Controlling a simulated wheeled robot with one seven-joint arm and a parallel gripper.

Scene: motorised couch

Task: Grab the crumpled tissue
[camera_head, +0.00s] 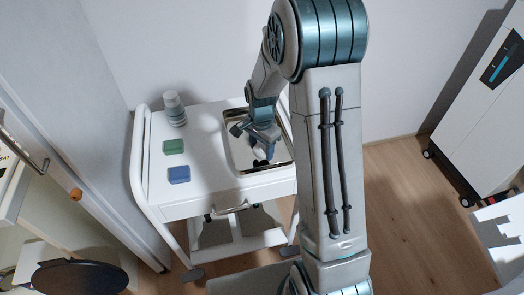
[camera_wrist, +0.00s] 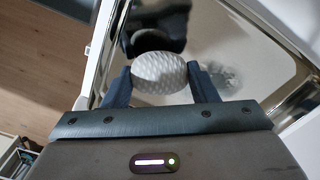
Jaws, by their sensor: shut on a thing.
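The crumpled tissue (camera_wrist: 160,73) is a white, dimpled, rounded piece in the wrist view. My gripper (camera_wrist: 159,80) is shut on it, with one dark finger on each side. In the head view my gripper (camera_head: 262,148) points down over the shiny metal tray (camera_head: 239,155), and the tissue is mostly hidden there by the fingers. The tray also shows in the wrist view (camera_wrist: 262,62), behind the tissue. I cannot tell whether the tissue touches the tray floor.
The tray sits on a white cart (camera_head: 210,187) with raised side rails. A wall is close behind. A white cabinet (camera_head: 470,115) stands at right.

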